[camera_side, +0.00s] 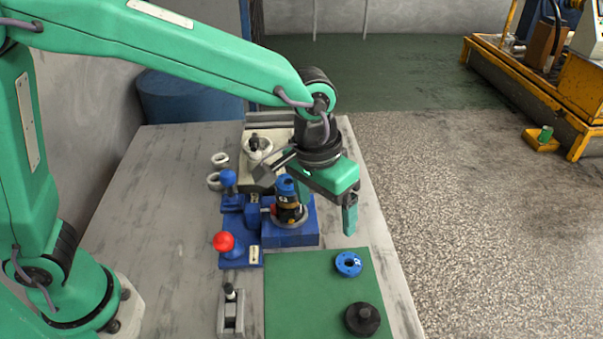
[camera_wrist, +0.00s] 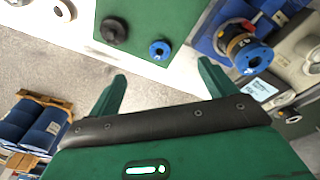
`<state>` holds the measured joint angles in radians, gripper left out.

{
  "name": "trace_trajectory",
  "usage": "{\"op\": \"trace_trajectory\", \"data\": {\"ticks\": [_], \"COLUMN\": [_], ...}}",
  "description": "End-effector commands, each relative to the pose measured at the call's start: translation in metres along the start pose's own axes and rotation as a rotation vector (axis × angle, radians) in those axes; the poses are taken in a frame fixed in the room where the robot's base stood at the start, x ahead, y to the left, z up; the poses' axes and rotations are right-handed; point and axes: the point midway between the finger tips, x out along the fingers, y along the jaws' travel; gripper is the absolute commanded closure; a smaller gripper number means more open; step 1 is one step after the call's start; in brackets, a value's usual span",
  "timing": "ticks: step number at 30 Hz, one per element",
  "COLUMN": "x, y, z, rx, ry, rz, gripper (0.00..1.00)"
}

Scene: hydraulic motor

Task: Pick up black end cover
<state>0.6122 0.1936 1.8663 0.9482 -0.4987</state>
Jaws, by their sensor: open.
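The black end cover (camera_side: 362,319) is a round black disc with a raised stub in its middle. It lies flat on the green mat (camera_side: 290,300), near the mat's front right. It also shows in the wrist view (camera_wrist: 114,32), on the mat beyond my fingers. My gripper (camera_wrist: 163,72) is open, with nothing between its two green fingers. In the side view it hangs at the table's right side, behind the mat and well apart from the cover. One finger shows clearly there; the other is hard to make out.
A blue ring (camera_side: 348,264) lies on the mat behind the cover. A blue fixture (camera_side: 292,236) holding a motor assembly stands left of my gripper. A red-knobbed lever (camera_side: 223,241) and a small clamp (camera_side: 231,312) stand farther left. The mat around the cover is clear.

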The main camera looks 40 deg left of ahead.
Motion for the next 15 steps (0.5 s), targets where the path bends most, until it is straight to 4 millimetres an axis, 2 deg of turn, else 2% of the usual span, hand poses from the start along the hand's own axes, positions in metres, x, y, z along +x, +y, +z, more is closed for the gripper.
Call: {"op": "trace_trajectory", "data": {"ticks": [1, 9, 15], "x": [0.011, 0.063, 0.089], "y": [0.015, 0.080, 0.110], "z": [0.000, 0.008, 0.018], "rx": [0.010, 0.033, 0.041], "ry": [-0.019, -0.085, -0.112], "rz": [-0.006, -0.037, -0.056], "gripper": [0.16, 0.16, 0.16]}}
